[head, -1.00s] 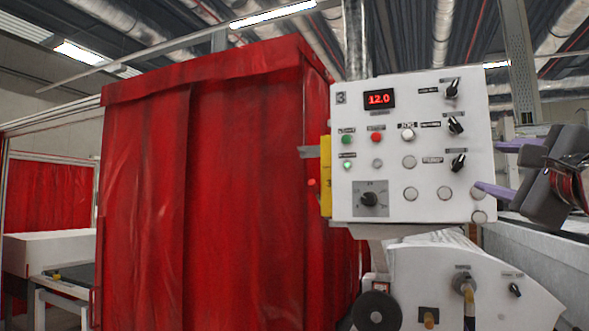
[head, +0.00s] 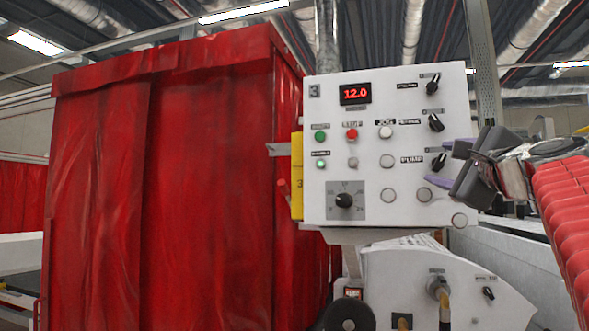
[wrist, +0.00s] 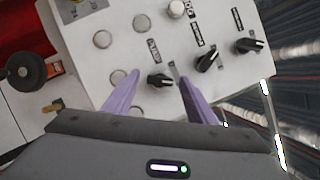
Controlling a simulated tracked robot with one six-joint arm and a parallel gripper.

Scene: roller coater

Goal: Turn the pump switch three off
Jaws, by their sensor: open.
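The white control panel (head: 330,120) is marked 3 and shows a red 12.0 display (head: 355,93). The pump switch (head: 438,161) is a black rotary knob, the lowest of three at the panel's right side, beside a label reading PUMP. In the wrist view the pump switch (wrist: 160,80) lies between and a little beyond my purple fingers. My gripper (head: 440,166) is open at the panel's right edge; in the wrist view my gripper (wrist: 157,88) has its fingers apart on either side of the knob. I cannot tell whether they touch it.
Two more black knobs (head: 436,123) (head: 432,85) sit above the pump switch. Green (head: 320,136) and red (head: 351,134) buttons and a dial (head: 344,200) are to the left. A red curtain (head: 200,180) stands left of the panel. A white machine housing (head: 440,275) is below.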

